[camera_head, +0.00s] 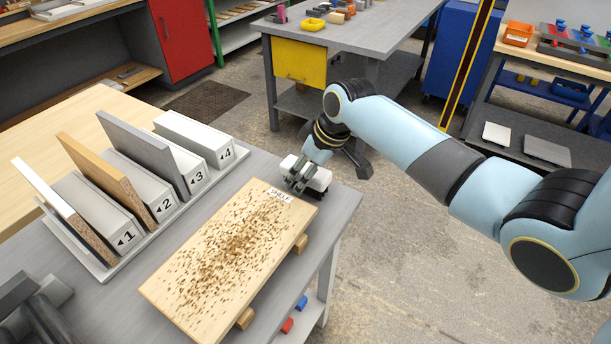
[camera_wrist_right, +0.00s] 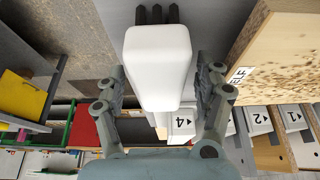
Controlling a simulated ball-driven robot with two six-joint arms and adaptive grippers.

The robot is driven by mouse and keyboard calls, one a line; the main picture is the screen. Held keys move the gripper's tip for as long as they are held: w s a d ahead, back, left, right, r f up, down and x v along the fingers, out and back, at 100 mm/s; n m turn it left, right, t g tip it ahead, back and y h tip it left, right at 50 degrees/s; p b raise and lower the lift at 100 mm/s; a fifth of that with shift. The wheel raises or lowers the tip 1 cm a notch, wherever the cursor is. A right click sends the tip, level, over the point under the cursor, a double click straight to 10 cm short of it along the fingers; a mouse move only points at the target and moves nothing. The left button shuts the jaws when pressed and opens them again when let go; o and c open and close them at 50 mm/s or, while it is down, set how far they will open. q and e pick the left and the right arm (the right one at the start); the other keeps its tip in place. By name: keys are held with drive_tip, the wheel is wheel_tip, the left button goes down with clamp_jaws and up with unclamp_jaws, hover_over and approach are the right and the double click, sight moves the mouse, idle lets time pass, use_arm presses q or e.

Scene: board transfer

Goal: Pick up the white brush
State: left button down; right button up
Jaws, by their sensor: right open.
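The white brush (camera_head: 321,178) is at the far right end of the speckled board, by the grey table's edge. In the right wrist view the white brush (camera_wrist_right: 158,60) is a rounded white block with dark pieces at its far end. My right gripper (camera_head: 303,176) is at the brush, partly covering it. In the right wrist view my right gripper (camera_wrist_right: 163,78) is open, one finger on each side of the block, with visible gaps. Dark grey parts at the lower left look like my left gripper (camera_head: 36,308); its jaws are unclear.
The board (camera_head: 230,255), covered in brown shavings and labelled SHELF, lies on wooden supports (camera_head: 301,243). A rack (camera_head: 105,272) with numbered slots 1 to 4 holds upright boards at the left. The floor right of the table is free.

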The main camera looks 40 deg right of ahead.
sight(305, 167)
drive_tip(key=shift+c, duration=0.4)
drive_tip(key=c, duration=1.3)
drive_tip(key=shift+o, duration=0.2)
drive_tip(key=shift+r, duration=0.1)
wheel_tip(305, 167, up, 4)
drive_tip(key=shift+w+r+b, duration=0.1)
drive_tip(key=shift+r+b, duration=0.1)
drive_tip(key=shift+b, duration=0.1)
drive_tip(key=s+d+r, duration=0.7)
drive_tip(key=s, duration=0.2)
drive_tip(key=shift+d, duration=0.25)
